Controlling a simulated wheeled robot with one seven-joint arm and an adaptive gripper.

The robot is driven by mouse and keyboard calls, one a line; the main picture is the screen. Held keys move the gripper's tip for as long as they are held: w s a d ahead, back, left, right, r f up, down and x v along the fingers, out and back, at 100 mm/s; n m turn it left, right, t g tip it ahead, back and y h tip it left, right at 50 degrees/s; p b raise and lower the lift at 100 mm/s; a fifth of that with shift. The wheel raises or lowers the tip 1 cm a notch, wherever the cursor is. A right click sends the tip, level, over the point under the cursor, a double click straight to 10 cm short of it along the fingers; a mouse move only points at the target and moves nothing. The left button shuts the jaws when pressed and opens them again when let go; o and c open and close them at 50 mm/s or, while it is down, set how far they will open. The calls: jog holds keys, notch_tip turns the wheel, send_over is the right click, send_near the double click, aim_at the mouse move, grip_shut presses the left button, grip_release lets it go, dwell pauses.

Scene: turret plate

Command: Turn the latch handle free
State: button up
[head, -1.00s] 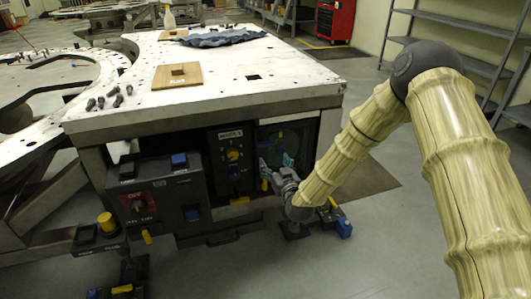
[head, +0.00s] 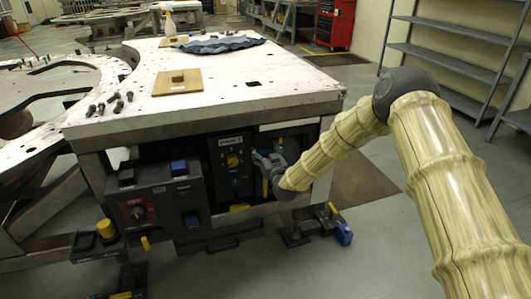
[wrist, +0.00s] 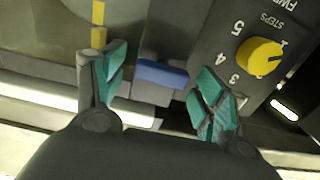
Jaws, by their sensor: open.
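My gripper (head: 266,160) is open and empty at the right bay under the table's front edge. In the wrist view, its two teal-padded fingers (wrist: 155,78) are spread wide. A narrow yellow bar (wrist: 98,14) shows just beyond the left finger's tip; it may be the latch handle, but I cannot tell for sure. Whether the finger touches it is unclear. A blue block on a grey base (wrist: 163,74) shows between the fingers, with no visible grip on it. In the head view, my gripper hides part of the bay.
A dark panel with a yellow dial (wrist: 259,56) stands beside the right finger; the dial also shows in the head view (head: 232,160). A grey control box (head: 160,205) stands to the left. A low pedal-like fixture (head: 335,225) is on the floor at right. The table top (head: 230,90) overhangs the bay.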

jog(key=c, duration=1)
jog(key=shift+f+m, duration=0.1)
jog(key=shift+m, duration=0.2)
jog(key=m+b, duration=0.2)
jog(key=m, duration=0.1)
jog(key=shift+w+d+f+m, duration=0.1)
jog(key=shift+m, duration=0.2)
jog(key=m+b, duration=0.2)
jog(key=m, duration=0.3)
jog(key=shift+d, duration=0.1)
jog(key=m+b, duration=0.1)
jog(key=m, duration=0.2)
jog(key=m+b, duration=0.2)
jog(key=shift+f+m, duration=0.2)
jog(key=shift+m, duration=0.2)
jog(key=shift+m+b, duration=1.05)
jog(key=shift+m, duration=0.35)
jog(key=shift+r, duration=0.1)
